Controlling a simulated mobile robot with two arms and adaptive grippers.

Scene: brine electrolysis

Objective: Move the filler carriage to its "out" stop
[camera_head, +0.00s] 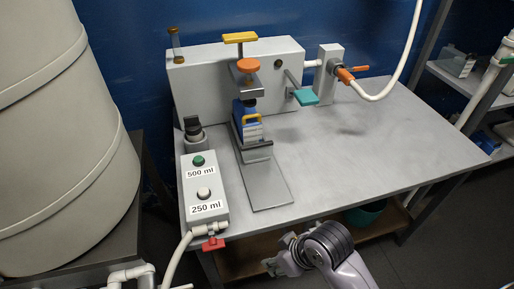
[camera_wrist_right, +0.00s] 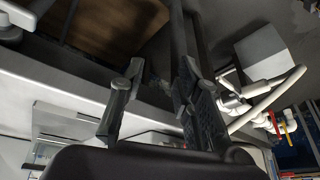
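The filler carriage (camera_head: 257,153) is a small grey block with a dark top edge, at the back part of a flat grey rail plate (camera_head: 272,190). A blue container (camera_head: 245,112) with a yellow handle and a pale label stands on it, under the orange and grey filler head (camera_head: 248,66). The front part of the plate is bare. My right gripper (camera_head: 284,262) is below the table's front edge, well apart from the carriage. The right wrist view shows its two dark fingers (camera_wrist_right: 158,108) spread with nothing between them. My left gripper is in neither view.
A control box (camera_head: 204,187) labelled 500 ml and 250 ml stands left of the plate, with a red lever (camera_head: 213,244) at its front. A teal lever (camera_head: 306,96) and an orange-handled valve (camera_head: 346,75) are at the back. The table's right side (camera_head: 370,150) is clear.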

